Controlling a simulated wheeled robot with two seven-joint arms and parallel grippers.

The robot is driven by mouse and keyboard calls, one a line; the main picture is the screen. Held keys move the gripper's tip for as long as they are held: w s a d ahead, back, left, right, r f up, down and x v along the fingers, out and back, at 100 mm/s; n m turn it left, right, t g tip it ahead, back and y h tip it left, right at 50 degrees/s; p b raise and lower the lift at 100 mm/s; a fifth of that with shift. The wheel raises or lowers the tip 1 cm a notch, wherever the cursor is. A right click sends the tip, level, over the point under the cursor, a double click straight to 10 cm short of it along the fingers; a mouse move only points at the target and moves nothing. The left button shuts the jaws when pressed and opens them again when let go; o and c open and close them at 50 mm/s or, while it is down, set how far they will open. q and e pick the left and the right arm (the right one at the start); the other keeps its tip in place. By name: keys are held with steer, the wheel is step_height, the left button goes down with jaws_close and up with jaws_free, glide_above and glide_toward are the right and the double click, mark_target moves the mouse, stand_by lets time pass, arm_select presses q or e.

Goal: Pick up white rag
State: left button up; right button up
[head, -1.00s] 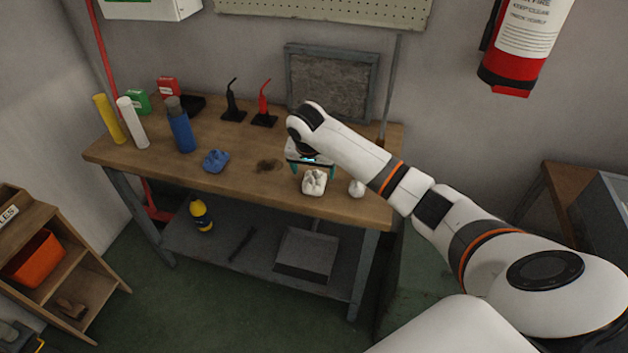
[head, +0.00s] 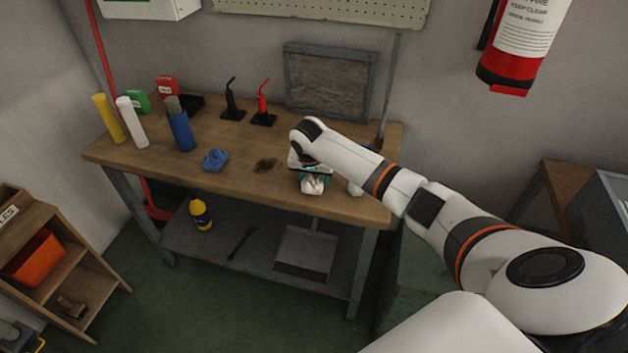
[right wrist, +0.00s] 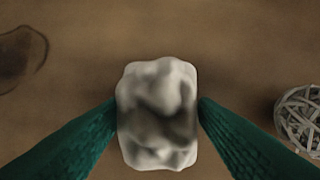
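The white rag (head: 313,187) is a crumpled pale lump on the front right of the wooden workbench (head: 240,192). In the right wrist view the rag (right wrist: 157,115) fills the middle between two teal fingers. My right gripper (head: 314,176) is down at the rag, with one finger against each side. It looks shut on the rag, which still appears to lie on the bench top. The gripper and wrist hide the rag's far part in the head view. My left gripper is not in view.
A pale ball of strands (right wrist: 302,122) lies right of the rag. A dark stain (head: 265,165) and a blue cloth (head: 215,160) are to the left. A blue bottle (head: 180,130) and white and yellow tubes stand farther left. A framed panel (head: 328,82) stands behind.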

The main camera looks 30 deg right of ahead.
steer(key=shift+c, duration=1.1)
